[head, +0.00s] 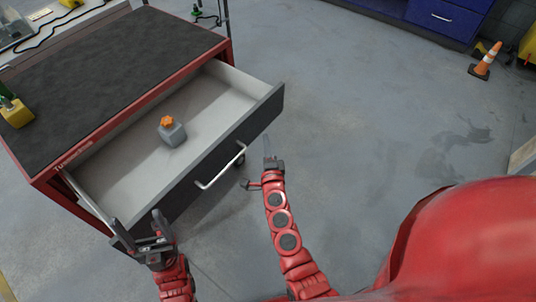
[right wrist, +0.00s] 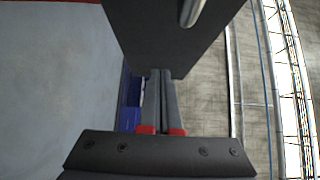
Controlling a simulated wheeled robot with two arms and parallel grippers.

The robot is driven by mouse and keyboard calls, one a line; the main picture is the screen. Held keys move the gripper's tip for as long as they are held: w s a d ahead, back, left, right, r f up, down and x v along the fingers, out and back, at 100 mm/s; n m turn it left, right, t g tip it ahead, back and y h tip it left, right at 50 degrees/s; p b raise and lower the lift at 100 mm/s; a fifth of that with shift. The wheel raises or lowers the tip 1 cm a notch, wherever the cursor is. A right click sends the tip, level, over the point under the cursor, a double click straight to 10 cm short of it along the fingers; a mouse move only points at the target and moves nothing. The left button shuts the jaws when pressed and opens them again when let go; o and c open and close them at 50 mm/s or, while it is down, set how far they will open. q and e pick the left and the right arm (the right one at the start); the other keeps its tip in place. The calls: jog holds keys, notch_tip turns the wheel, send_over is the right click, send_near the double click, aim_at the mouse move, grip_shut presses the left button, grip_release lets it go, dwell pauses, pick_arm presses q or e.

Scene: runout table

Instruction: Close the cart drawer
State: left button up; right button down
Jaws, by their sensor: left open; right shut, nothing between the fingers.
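The red cart (head: 42,184) with a black top has its drawer (head: 110,180) pulled well out. The drawer has a light grey inside, a dark front (head: 265,117) and a silver handle (head: 220,168). A small grey container with an orange cap (head: 172,132) stands in it. My left gripper (head: 138,228) is open at the left end of the drawer front. My right gripper (head: 267,145) is shut and empty, in front of the front's right part, right of the handle. In the right wrist view its fingers (right wrist: 161,75) point at the dark front (right wrist: 165,40); contact cannot be told.
A yellow item (head: 16,112) sits on the cart top's left edge. Open grey floor (head: 380,120) lies to the right. An orange cone (head: 485,62) and a blue cabinet (head: 440,18) stand far off at the upper right.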

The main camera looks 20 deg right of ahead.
aim_at(199, 110)
jog(key=shift+w+a, duration=0.6)
jog(key=shift+w, duration=0.25)
jog(key=shift+w+a, duration=0.55)
jog(key=shift+w, duration=0.3)
jog(key=shift+w, duration=0.1)
jog(key=shift+w+a+b, duration=0.2)
jog(key=shift+b, duration=0.1)
jog(key=w+a+b, duration=0.3)
jog(key=w, duration=0.1)
jog(key=w+a+b, duration=0.3)
jog(key=w+a, duration=0.1)
jog(key=w, duration=0.1)
jog(key=w+a+b, duration=0.2)
jog(key=w+a, duration=0.1)
jog(key=w, duration=0.2)
jog(key=shift+w+a+f+b, duration=0.15)
jog(key=shift+a+f+b, duration=0.05)
jog(key=shift+b, duration=0.2)
jog(key=w+a+b, duration=0.2)
jog(key=b, duration=0.1)
jog(key=w+a+b, duration=0.2)
jog(key=w, duration=0.1)
jog(key=w+a+b, duration=0.1)
jog(key=w+b, duration=0.2)
jog(key=shift+a+b, duration=0.3)
jog(key=shift+a, duration=0.1)
jog(key=shift+w+a+r+b, duration=0.1)
jog(key=shift+w+a+b, duration=0.35)
jog(key=shift+b, duration=0.25)
jog(key=shift+r, duration=0.45)
